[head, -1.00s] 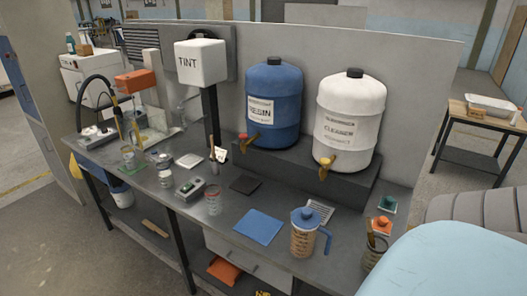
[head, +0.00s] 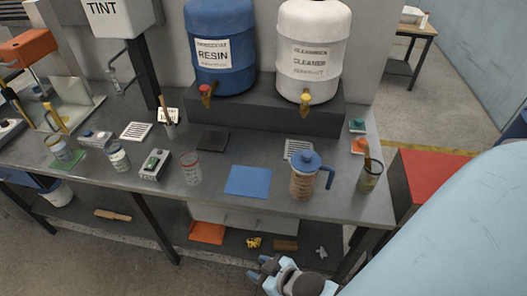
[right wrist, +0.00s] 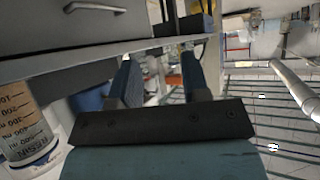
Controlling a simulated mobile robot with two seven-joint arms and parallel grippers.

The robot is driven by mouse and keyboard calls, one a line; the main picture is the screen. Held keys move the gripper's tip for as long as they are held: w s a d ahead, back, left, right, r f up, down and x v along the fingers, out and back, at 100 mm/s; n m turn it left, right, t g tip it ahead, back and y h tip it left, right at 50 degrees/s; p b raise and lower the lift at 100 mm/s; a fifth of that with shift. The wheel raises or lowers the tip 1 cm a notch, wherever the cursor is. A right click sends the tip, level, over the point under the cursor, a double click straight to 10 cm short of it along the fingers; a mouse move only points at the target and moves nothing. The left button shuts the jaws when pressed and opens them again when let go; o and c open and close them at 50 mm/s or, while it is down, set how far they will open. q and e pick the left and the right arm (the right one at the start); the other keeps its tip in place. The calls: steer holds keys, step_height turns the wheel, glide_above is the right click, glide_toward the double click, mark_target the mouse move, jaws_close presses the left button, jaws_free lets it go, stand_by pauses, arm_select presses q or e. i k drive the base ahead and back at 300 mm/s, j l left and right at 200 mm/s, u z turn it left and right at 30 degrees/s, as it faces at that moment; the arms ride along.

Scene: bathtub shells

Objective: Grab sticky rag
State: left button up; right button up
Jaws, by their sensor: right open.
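No cloth is labelled as the sticky rag, so I cannot tell which one it is. In the head view a flat blue square cloth or mat (head: 248,181) lies on the bench top. A folded orange cloth (head: 207,232) and a small crumpled yellow piece (head: 254,243) lie on the lower shelf. My right gripper (head: 262,268) is at the bottom of the head view, in front of the bench and apart from these. In the right wrist view its two blue fingers (right wrist: 160,78) are spread and empty. My left gripper is out of view.
The grey bench (head: 225,207) holds a blue-lidded jug (head: 303,180), a brush cup (head: 370,176) and several cups. Resin (head: 221,25) and cleaner (head: 313,25) drums stand behind. A drawer (right wrist: 95,25) hangs under the bench top. A red-topped cabinet (head: 430,178) stands at right.

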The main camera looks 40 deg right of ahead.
mark_target(255, 243)
steer(key=i+j+z, duration=0.15)
steer(key=z, duration=0.15)
steer(key=i+j+z, duration=0.1)
steer(key=j+z, duration=0.15)
steer(key=j, duration=0.2)
steer(key=i+j+z, duration=0.1)
steer(key=j+z, duration=0.2)
steer(key=i+j+z, duration=0.15)
steer(key=j, duration=0.2)
steer(key=j+z, duration=0.15)
steer(key=j, duration=0.2)
